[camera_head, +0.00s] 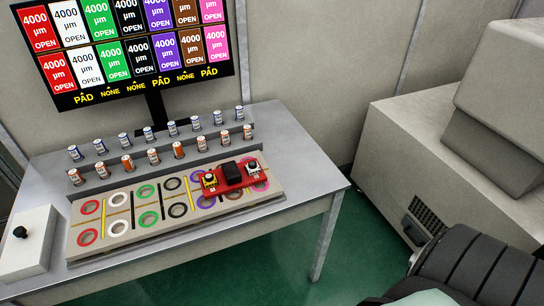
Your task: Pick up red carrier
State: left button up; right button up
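The red carrier (233,185) lies on the right part of the board (158,237) with coloured rings, on the grey table. It has a black block (231,172) in its middle, a yellow-and-black piece (209,180) at its left end and a white-and-black piece (252,166) at its right end. It covers some of the rings under it. Neither of my grippers shows in the head view, and nothing holds the carrier.
Two rows of small cans stand on a stepped rack (108,176) behind the board. A monitor (128,77) stands at the back. A white box (33,262) with a black knob sits at the table's left. A large beige machine (388,138) stands to the right, beyond open green floor (365,245).

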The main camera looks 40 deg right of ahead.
aim_at(232, 176)
jog(key=z, duration=0.75)
